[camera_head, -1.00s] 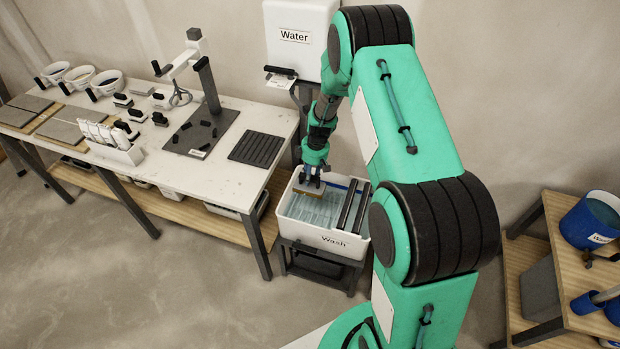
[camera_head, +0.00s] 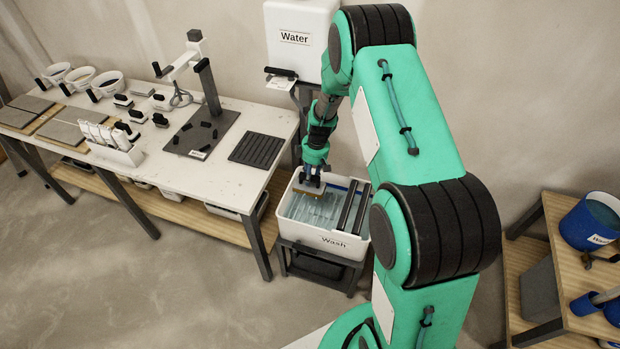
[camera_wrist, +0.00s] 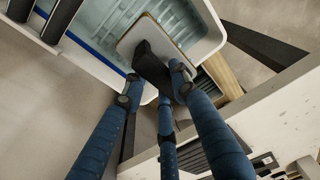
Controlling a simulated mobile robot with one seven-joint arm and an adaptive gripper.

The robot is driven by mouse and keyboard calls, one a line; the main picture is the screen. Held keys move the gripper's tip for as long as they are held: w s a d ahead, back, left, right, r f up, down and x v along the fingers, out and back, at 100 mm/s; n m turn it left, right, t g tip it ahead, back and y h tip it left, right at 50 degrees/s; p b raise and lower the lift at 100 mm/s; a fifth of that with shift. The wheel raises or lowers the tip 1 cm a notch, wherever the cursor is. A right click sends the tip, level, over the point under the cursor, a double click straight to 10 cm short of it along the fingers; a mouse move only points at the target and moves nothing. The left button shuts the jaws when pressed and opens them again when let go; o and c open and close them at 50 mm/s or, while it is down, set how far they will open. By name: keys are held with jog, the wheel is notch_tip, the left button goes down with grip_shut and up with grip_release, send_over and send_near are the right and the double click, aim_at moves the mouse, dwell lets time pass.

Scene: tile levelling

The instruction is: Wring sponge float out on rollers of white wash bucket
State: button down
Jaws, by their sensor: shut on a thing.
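My gripper (camera_head: 311,180) is shut on the sponge float (camera_head: 304,188) and holds it over the back left part of the white wash bucket (camera_head: 318,236). In the wrist view my gripper's fingers (camera_wrist: 155,86) close around the float's black handle (camera_wrist: 148,62), and its pale plate (camera_wrist: 128,44) lies flat below. A tan sponge edge shows under the plate in the head view. Bluish water fills the bucket; I cannot tell whether the sponge touches it. Two dark rollers (camera_head: 348,205) span the bucket's right side, apart from the float.
The white water tank (camera_head: 296,62) stands behind the bucket. The worktable (camera_head: 222,186) with a black ribbed mat (camera_head: 257,149) is close on the left. A wooden shelf with a blue bucket (camera_head: 590,220) stands at the far right. The floor in front is clear.

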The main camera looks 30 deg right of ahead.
jog(key=s+d+r+b, duration=0.1)
jog(key=s+d+r, duration=0.1)
jog(key=s+d, duration=1.2)
jog(key=d, duration=0.3)
jog(key=shift+s+d+r+b, duration=0.2)
jog(key=shift+s+d+b, duration=0.05)
jog(key=shift+s+b, duration=0.1)
jog(key=shift+f, duration=0.15)
jog(key=shift+f+b, duration=1.25)
jog(key=shift+f, duration=1.5)
jog(key=shift+f+b, duration=0.5)
jog(key=shift+f, duration=0.1)
